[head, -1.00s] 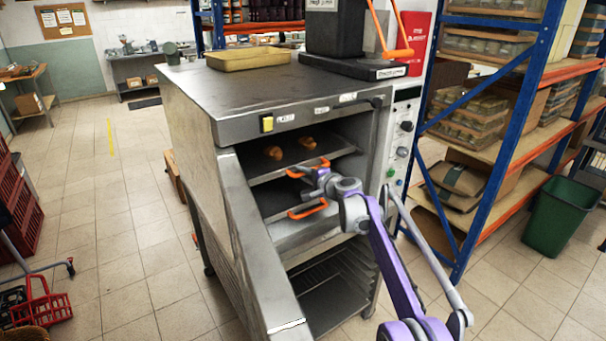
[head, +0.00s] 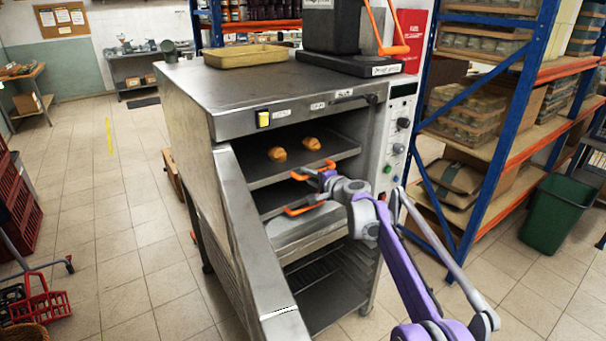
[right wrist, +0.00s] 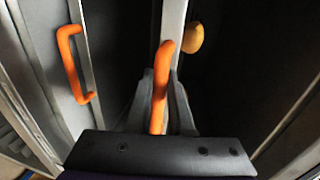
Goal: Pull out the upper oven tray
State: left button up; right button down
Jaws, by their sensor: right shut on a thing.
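The upper oven tray (head: 296,171) sits in the open oven, partly slid out, with two golden pastries (head: 277,154) on it. Its orange handle (head: 304,175) is at its front edge. My right gripper (head: 322,174) is shut on this handle; in the right wrist view the handle (right wrist: 160,85) stands between the two fingers, with a pastry (right wrist: 194,38) behind it. A lower tray's orange handle (head: 303,209) is below, and it also shows at the left of the right wrist view (right wrist: 72,65). My left gripper is not in view.
The oven (head: 185,130) has its door (head: 255,225) swung open on the left. A wire rack (head: 312,272) is in the lower compartment. A blue and orange shelf (head: 470,195) and a green bin (head: 558,213) stand at right. Floor at left is mostly clear.

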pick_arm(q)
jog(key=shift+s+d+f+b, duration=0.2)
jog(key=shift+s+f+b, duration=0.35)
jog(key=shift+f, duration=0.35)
pick_arm(e)
jog(key=f+v, duration=0.2)
jog(key=v, duration=0.8)
jog(key=f+v, duration=0.2)
jog(key=v, duration=0.9)
jog(key=shift+s+d+f, duration=0.2)
jog(key=shift+s+d, duration=0.15)
jog(key=shift+s, duration=0.15)
jog(key=c, duration=0.8)
grip_release()
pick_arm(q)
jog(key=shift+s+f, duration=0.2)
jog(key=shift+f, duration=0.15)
pick_arm(e)
jog(key=v, duration=1)
jog(key=shift+s+d+r, duration=0.1)
jog(key=shift+s+d, duration=0.1)
jog(key=shift+s, duration=0.1)
